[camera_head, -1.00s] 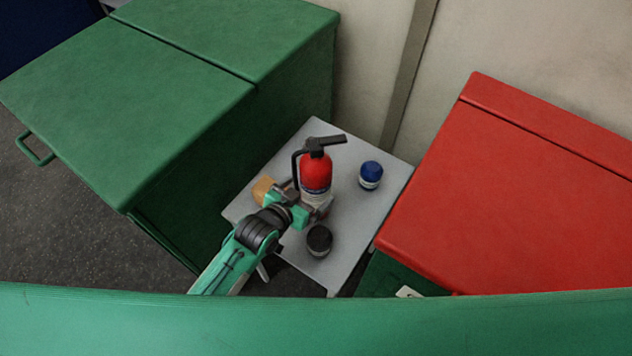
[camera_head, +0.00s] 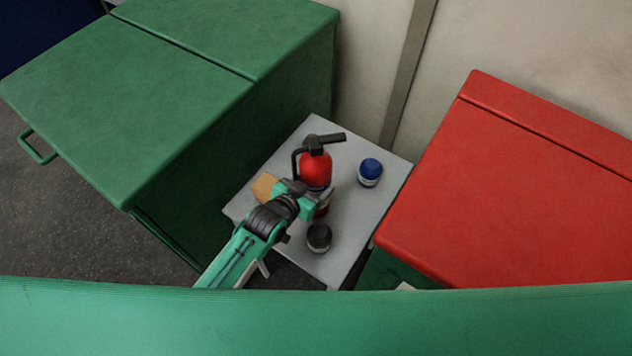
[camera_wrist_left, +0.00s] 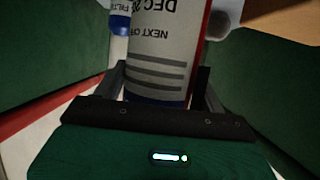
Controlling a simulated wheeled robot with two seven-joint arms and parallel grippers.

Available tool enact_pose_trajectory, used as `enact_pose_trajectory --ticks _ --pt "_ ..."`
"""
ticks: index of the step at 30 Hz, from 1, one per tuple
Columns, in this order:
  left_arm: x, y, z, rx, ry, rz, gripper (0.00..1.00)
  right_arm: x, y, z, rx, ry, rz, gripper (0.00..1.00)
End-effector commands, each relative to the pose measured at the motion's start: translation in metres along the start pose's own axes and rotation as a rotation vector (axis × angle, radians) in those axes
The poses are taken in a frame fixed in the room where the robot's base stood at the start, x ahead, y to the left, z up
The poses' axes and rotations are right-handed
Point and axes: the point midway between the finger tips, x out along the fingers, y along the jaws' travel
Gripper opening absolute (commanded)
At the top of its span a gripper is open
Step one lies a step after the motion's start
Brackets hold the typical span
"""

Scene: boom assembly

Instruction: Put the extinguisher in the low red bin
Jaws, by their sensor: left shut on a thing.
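The red fire extinguisher (camera_head: 316,170) with a black handle stands upright on the small grey table in the head view. My left gripper (camera_head: 318,192) is shut around its lower body. In the left wrist view the extinguisher's white label (camera_wrist_left: 160,50) and blue band sit between the two fingers (camera_wrist_left: 160,90). The low red bin (camera_head: 530,190) is at the right with its lid closed. My right gripper is not in view.
The grey table (camera_head: 345,235) also holds a blue-lidded jar (camera_head: 370,172), a dark jar (camera_head: 319,238) and a tan block (camera_head: 264,187). A large green bin (camera_head: 180,90) stands at the left. A wall is behind.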

Motion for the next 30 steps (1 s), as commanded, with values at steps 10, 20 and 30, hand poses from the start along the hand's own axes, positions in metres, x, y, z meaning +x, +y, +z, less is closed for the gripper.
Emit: enact_pose_trajectory --ticks 10,20,30 --pt "-0.001 0.0 -0.009 0.0 0.014 0.0 0.0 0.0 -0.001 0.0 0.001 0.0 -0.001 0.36" --pt "-0.016 0.0 -0.046 0.001 0.019 0.0 0.0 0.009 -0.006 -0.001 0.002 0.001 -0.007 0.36" --pt "-0.048 0.0 -0.121 0.003 0.02 -0.001 0.0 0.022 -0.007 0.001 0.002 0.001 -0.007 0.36"
